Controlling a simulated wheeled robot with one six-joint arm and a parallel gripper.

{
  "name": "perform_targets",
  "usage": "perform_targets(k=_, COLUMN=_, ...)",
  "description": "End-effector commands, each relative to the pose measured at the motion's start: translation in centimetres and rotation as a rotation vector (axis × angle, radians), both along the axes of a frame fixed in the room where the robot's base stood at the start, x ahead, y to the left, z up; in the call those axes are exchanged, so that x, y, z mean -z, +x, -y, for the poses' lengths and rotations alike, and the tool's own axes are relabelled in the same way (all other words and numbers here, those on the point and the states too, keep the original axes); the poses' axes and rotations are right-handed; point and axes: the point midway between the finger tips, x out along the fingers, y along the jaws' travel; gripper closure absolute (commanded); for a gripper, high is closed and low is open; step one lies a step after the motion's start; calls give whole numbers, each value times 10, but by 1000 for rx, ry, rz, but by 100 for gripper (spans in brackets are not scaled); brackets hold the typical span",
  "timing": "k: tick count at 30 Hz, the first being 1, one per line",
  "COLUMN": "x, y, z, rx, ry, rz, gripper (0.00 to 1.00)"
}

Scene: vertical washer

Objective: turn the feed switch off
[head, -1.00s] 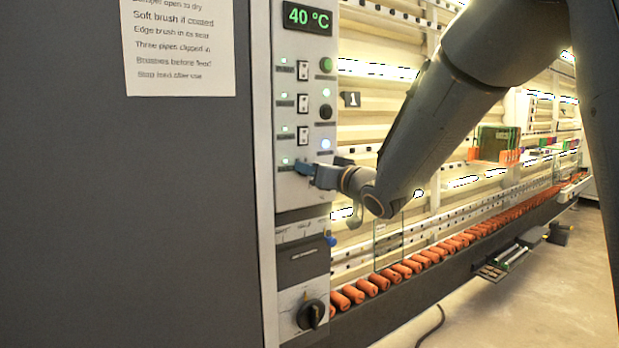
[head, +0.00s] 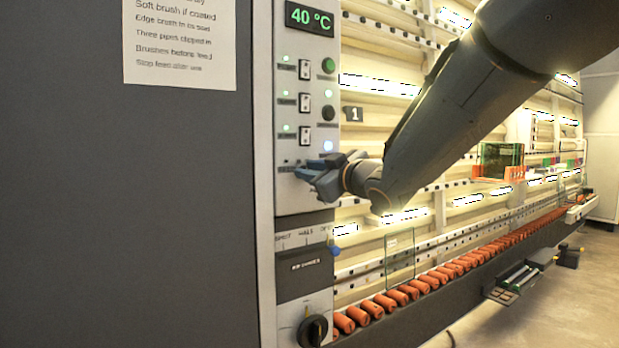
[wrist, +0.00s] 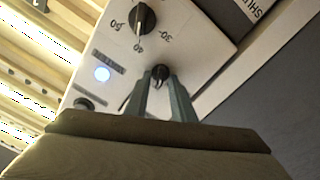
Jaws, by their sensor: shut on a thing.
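The switch panel (head: 292,205) shows on the washer's front in the head view, with a column of switches and lamps. My gripper (head: 312,173) is at the fourth, lowest switch row and covers that switch. In the wrist view my gripper (wrist: 160,88) has its two fingers on either side of a small dark switch knob (wrist: 160,72) and is shut on it. I take this knob as the feed switch; its label is not readable. The lamp (head: 285,162) in this row looks dark, while the lamps of the rows above are green.
A blue-white lamp (wrist: 102,74) and a black button (wrist: 84,103) are close by. A numbered dial (wrist: 142,18) is at the top of the wrist view. Orange rollers (head: 410,292) and a glass pane (head: 399,258) lie right of the panel.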

Motion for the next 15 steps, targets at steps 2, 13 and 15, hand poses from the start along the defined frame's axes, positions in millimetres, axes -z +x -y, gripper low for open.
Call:
perform_targets(k=2, x=3, y=-1, z=-1, rx=-2, ry=-14, rz=6, gripper=100)
perform_targets(k=13, x=2, y=-1, z=-1, rx=-2, ry=-30, rz=15, gripper=100)
perform_targets(k=15, x=3, y=-1, z=-1, rx=-2, ry=-29, rz=14, gripper=100)
